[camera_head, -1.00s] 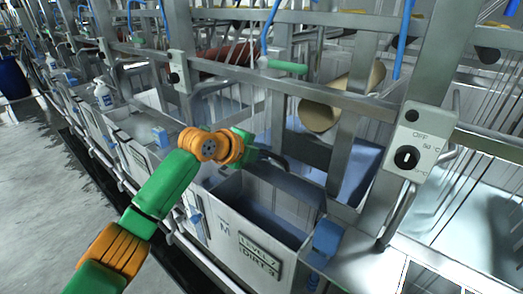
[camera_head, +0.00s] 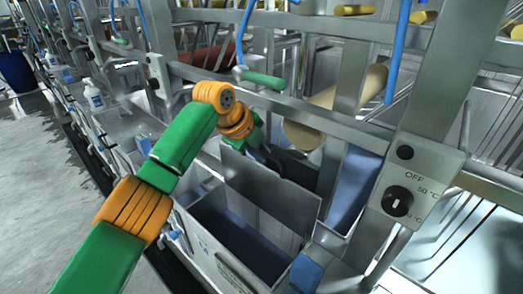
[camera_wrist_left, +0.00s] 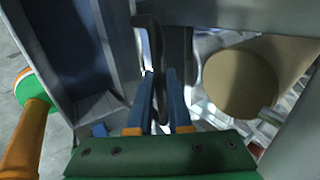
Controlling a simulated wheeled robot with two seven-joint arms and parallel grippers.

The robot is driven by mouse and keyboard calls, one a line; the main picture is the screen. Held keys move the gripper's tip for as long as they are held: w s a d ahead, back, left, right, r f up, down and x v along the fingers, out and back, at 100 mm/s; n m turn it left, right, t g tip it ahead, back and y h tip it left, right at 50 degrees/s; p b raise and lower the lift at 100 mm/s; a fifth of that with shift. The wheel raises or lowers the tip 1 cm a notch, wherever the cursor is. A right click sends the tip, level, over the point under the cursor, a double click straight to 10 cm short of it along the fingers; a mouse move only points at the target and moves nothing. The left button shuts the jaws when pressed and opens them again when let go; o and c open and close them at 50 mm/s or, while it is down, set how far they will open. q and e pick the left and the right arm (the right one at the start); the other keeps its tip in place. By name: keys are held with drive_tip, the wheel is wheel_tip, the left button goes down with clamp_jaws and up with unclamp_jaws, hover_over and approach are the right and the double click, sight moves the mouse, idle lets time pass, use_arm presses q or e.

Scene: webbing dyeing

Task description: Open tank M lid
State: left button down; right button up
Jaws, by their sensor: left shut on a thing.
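Tank M (camera_head: 208,248) is a pale metal box at the lower middle of the head view, its front label mostly cut off at the bottom edge. Its top is uncovered and its dark inside shows. The grey lid (camera_head: 272,195) stands steeply raised along the back side of the opening. My left gripper (camera_head: 272,160) is behind the lid's upper edge, its fingertips partly hidden there. In the left wrist view, the gripper's blue fingers (camera_wrist_left: 162,98) are closed on the dark lid handle (camera_wrist_left: 152,45). My right gripper is not in view.
A control box with a black dial (camera_head: 397,201) is on the steel post at right. A tan roller (camera_head: 310,128) and steel rails (camera_head: 290,100) are close behind the lid. A blue block (camera_head: 305,273) is at the tank's right corner. White bottles stand at left.

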use_arm(q)
drive_tip(key=shift+s+f, duration=0.15)
drive_tip(key=shift+f, duration=0.1)
drive_tip(key=c, duration=1)
unclamp_jaws()
drive_tip(key=shift+o, duration=0.8)
drive_tip(key=shift+d, duration=0.15)
drive_tip(key=shift+r, duration=0.1)
drive_tip(key=b+v, duration=0.2)
drive_tip(key=v, duration=0.5)
drive_tip(key=shift+b, duration=0.4)
